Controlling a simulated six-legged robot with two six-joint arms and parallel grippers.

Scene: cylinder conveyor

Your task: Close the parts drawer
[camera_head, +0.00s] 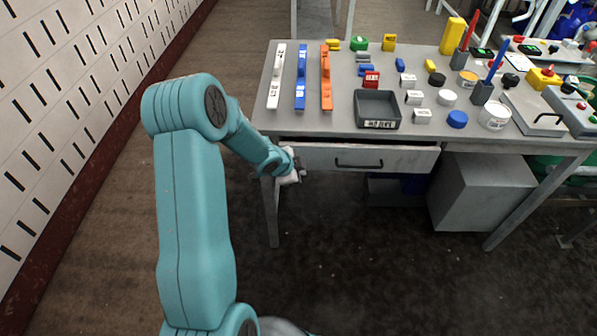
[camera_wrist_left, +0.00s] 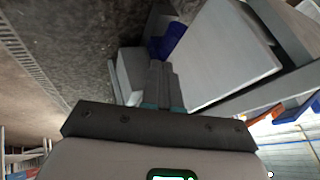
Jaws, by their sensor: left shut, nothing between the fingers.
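The parts drawer (camera_head: 322,157) is a light grey drawer under the tabletop, with a dark bar handle (camera_head: 358,166) on its front. A dark gap shows above its front, so it stands partly open. My left gripper (camera_head: 300,166) is at the left end of the drawer front, shut and empty. In the left wrist view the shut fingers (camera_wrist_left: 160,86) point past a large pale panel (camera_wrist_left: 222,52), which appears to be the drawer. I cannot tell whether they touch it. My right gripper is not in view.
The workbench (camera_head: 340,123) carries a dark tray (camera_head: 378,106), coloured rails and several small parts. A grey cabinet (camera_head: 480,190) stands underneath on the right. A slotted white wall (camera_head: 60,90) runs along the left. The floor in front of the drawer is clear.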

